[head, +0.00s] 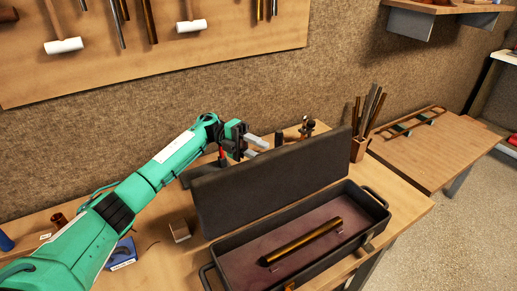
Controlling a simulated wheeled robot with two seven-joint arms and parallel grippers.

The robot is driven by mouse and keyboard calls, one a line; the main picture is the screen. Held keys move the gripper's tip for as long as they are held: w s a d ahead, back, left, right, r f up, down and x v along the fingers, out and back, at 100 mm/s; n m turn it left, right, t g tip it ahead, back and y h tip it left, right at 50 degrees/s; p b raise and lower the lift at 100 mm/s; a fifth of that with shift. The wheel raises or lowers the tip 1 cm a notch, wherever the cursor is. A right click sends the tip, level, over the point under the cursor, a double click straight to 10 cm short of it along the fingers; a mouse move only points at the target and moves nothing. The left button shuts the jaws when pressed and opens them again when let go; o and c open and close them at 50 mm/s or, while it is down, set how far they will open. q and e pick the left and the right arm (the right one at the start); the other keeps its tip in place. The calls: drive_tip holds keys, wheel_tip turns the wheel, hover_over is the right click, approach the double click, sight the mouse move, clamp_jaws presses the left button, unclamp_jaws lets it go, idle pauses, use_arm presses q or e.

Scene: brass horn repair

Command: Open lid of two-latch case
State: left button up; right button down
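The dark case (378,219) stands on the workbench with its lid (275,178) raised upright along the back side. Inside, on a purple-brown lining (270,254), lies a dark tube with a brass end (303,241). One latch (367,248) shows on the front right side; a brass-coloured bit at the bottom edge (290,286) may be the other. My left gripper (262,147) is just behind the lid's top edge, its pale fingers apart and apparently empty. I cannot tell if it touches the lid. My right gripper is not in view.
A wooden holder with rods (360,146) stands behind the case's right end. A small wooden block (180,231) and a blue box (122,253) lie left of the case. Tools hang on the wall board (240,40). The right side bench (455,150) is mostly clear.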

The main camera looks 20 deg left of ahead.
use_arm(q)
drive_tip(key=shift+a+r, duration=0.1)
drive_tip(key=shift+r, duration=0.05)
